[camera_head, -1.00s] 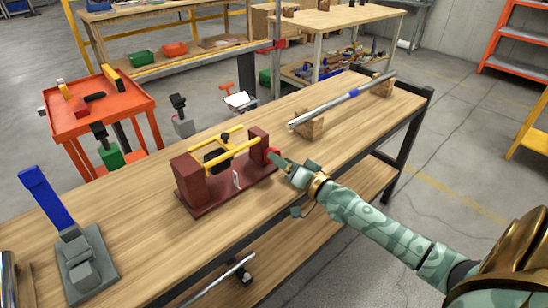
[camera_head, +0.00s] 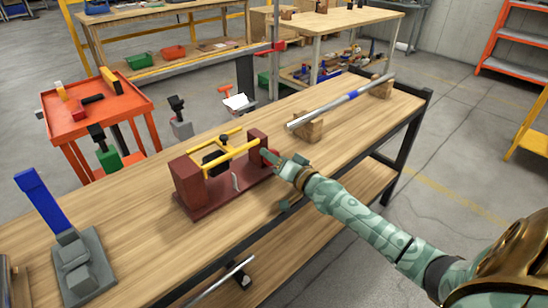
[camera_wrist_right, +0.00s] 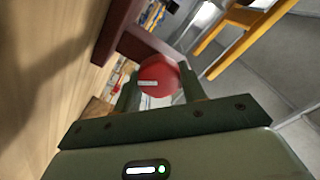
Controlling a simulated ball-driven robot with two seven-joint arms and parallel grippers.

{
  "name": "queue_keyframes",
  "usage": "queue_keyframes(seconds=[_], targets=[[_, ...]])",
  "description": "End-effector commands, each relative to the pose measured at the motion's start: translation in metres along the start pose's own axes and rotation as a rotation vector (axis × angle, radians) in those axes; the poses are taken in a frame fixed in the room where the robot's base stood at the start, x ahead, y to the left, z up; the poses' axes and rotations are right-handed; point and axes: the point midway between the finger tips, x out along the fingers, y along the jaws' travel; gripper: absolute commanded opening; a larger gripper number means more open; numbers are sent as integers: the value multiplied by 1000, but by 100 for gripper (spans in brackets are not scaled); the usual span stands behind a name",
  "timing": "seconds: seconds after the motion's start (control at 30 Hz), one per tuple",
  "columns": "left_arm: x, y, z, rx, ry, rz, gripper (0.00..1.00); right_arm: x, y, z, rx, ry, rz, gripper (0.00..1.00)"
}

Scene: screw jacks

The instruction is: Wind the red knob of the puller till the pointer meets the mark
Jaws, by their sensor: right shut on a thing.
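The puller (camera_head: 222,190) is a dark red frame with two end blocks and yellow rods, standing on the wooden bench. A black piece (camera_head: 215,160) sits between the rods, and a small white mark plate (camera_head: 235,181) stands at the front of the base. The red knob (camera_wrist_right: 159,77) is at the puller's right end, with a pale stripe on its face. My right gripper (camera_head: 271,157) is shut on the knob, with a finger on either side in the wrist view (camera_wrist_right: 160,92). In the head view the fingers mostly hide the knob. My left gripper is not in view.
A grey clamp with a blue lever (camera_head: 80,262) stands at the bench's left. A metal bar with a blue band (camera_head: 345,100) rests on wooden blocks at the back right. An orange cart (camera_head: 100,112) stands behind the bench.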

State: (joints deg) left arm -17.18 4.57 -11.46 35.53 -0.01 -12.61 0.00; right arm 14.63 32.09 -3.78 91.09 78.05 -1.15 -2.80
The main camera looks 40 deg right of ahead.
Motion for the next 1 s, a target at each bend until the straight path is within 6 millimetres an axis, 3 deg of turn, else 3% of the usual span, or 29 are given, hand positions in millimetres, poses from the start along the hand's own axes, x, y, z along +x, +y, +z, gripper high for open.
queue_keyframes(seconds=[1.0], targets=[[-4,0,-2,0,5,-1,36,0,3,2,541,-2,3,18]])
